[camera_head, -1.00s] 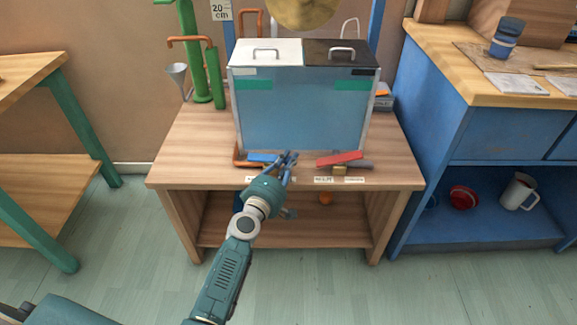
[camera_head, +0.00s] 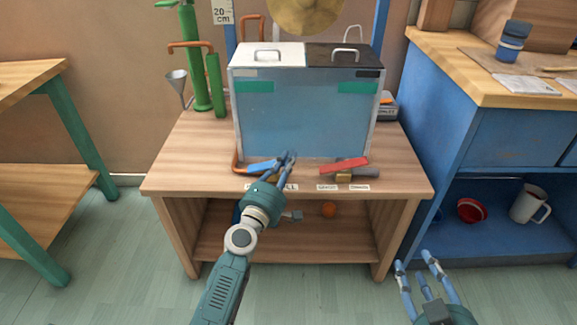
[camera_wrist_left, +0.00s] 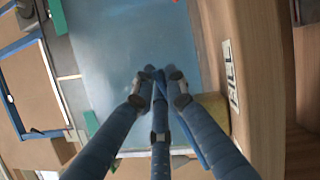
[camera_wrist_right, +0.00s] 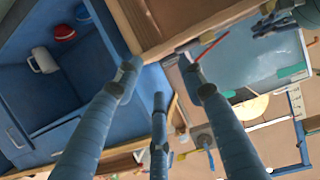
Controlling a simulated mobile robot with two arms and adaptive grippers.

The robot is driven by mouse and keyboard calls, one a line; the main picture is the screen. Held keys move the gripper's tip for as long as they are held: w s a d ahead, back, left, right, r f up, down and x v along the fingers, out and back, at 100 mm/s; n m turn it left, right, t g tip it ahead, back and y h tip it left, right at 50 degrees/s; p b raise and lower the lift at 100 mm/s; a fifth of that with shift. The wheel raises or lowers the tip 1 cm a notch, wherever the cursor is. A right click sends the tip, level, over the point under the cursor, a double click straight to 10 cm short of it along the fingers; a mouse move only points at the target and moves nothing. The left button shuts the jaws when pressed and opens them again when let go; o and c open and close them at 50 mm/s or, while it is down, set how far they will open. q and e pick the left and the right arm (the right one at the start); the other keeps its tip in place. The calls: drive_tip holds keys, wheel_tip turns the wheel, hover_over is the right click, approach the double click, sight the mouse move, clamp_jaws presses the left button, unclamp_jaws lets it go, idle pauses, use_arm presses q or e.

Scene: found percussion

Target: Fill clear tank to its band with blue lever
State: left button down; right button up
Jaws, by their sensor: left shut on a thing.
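The clear tank (camera_head: 300,120) stands on the wooden bench, its front bluish, with green bands (camera_head: 255,87) near the top at left and right. I cannot tell a water level in it. The blue lever (camera_head: 262,166) sits low in front of the tank's left half. My left gripper (camera_head: 287,157) is shut on the lever's right end; in the left wrist view its fingertips (camera_wrist_left: 160,75) are together, mostly hiding the lever. My right gripper (camera_head: 418,260) is open and empty, in front of the bench's right side; its spread fingers also show in the right wrist view (camera_wrist_right: 160,75).
A red lever (camera_head: 344,164) lies right of the blue one, above small labels (camera_head: 329,188). A white lid (camera_head: 267,56) and a dark lid (camera_head: 344,56) top the tank. A green pump-like stand (camera_head: 194,60) and funnel (camera_head: 177,80) are at left. A blue cabinet (camera_head: 500,140) stands at right.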

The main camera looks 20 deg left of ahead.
drive_tip(key=shift+w+a+r+t, duration=0.15)
drive_tip(key=shift+w+r+t, duration=0.15)
drive_tip(key=shift+r, duration=0.35)
drive_tip(key=shift+w+a+r+t, duration=0.2)
drive_tip(key=shift+r+t, duration=0.1)
drive_tip(key=shift+r, duration=0.35)
drive_tip(key=shift+y, duration=0.3)
use_arm(q)
drive_tip(key=c, duration=2)
unclamp_jaws()
drive_tip(key=shift+a, duration=0.1)
drive_tip(key=shift+c, duration=0.2)
drive_tip(key=s+a+f, duration=0.1)
drive_tip(key=s, duration=1.1)
drive_tip(key=shift+f, duration=0.15)
